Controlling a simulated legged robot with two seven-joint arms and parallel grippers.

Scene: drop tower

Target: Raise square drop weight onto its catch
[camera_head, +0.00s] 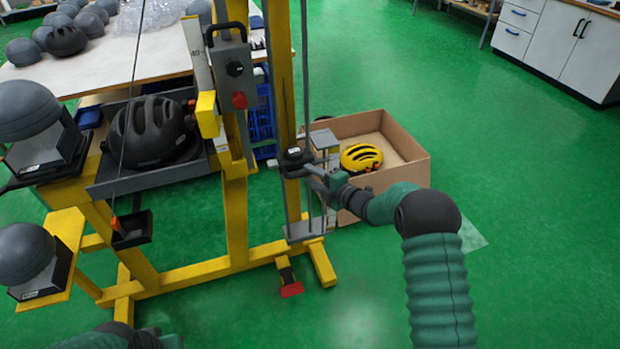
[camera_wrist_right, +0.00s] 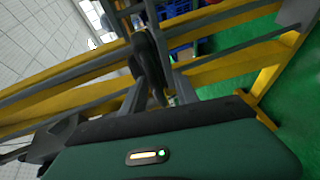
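A dark round-edged piece (camera_head: 297,160) sits on a vertical rod at the right side of the yellow drop tower, above a grey base plate (camera_head: 303,232). I cannot tell whether it is the square drop weight or its handle. My right gripper (camera_head: 312,170) is at this piece, reaching in from the right. In the right wrist view its fingers (camera_wrist_right: 160,92) lie on either side of the dark piece (camera_wrist_right: 148,58); whether they press on it is unclear. I cannot make out the catch. At the bottom left only part of my left arm shows, without its fingers.
A cardboard box (camera_head: 412,170) with a yellow helmet (camera_head: 361,157) stands behind my right gripper. A black helmet (camera_head: 148,130) lies in a grey tray on the tower. Grey headforms (camera_head: 28,108) stand at left. A control box (camera_head: 233,75) is mounted above. Floor at right is clear.

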